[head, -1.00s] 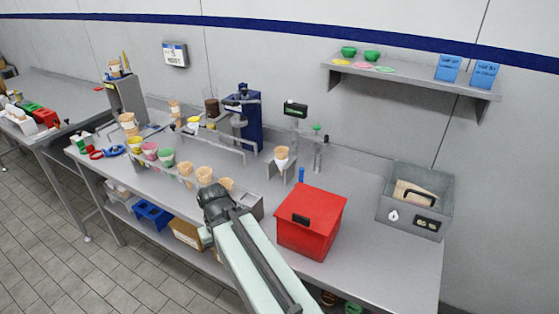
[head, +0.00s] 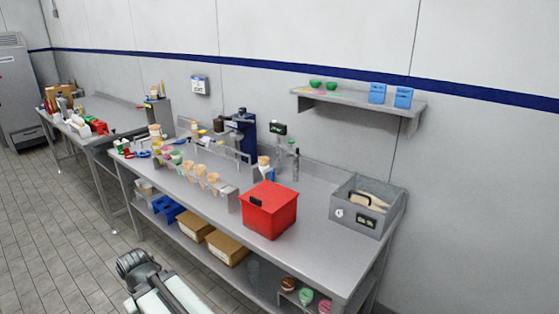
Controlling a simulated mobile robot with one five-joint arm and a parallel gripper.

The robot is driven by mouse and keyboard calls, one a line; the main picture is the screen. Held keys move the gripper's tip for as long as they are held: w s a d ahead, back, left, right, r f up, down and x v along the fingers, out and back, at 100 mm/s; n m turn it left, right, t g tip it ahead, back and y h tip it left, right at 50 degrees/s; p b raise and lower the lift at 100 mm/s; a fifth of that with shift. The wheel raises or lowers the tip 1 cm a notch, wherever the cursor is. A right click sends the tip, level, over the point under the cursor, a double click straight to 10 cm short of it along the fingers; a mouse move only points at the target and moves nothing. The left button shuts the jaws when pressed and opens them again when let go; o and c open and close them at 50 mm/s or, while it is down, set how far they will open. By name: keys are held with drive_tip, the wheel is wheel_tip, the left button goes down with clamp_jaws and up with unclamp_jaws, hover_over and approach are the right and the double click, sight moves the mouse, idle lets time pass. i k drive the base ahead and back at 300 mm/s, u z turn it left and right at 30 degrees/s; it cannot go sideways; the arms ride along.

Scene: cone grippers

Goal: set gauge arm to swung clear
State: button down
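The gauge is probably the small fixture with a black and green display (head: 278,127) on a post at the back of the bench. Thin grey uprights (head: 295,163) stand just right of it. A cone (head: 264,162) sits in a holder in front of it. The gauge arm itself is too small to make out, and I cannot tell how it is set. My arm (head: 139,268) shows at the bottom left, in front of the bench and well apart from the gauge. Its dark joint shows, but no gripper fingers can be seen.
A red box (head: 270,209) stands on the bench in front of the gauge. A grey bin (head: 367,207) is at the right end. A row of cones (head: 200,173) and a blue machine (head: 246,135) are to the left. A wall shelf (head: 357,103) hangs above. The floor in front is clear.

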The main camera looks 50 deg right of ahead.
sight(296, 154)
drive_tip(key=z, duration=0.6)
drive_tip(key=i, duration=1.8)
drive_tip(key=u, duration=0.6)
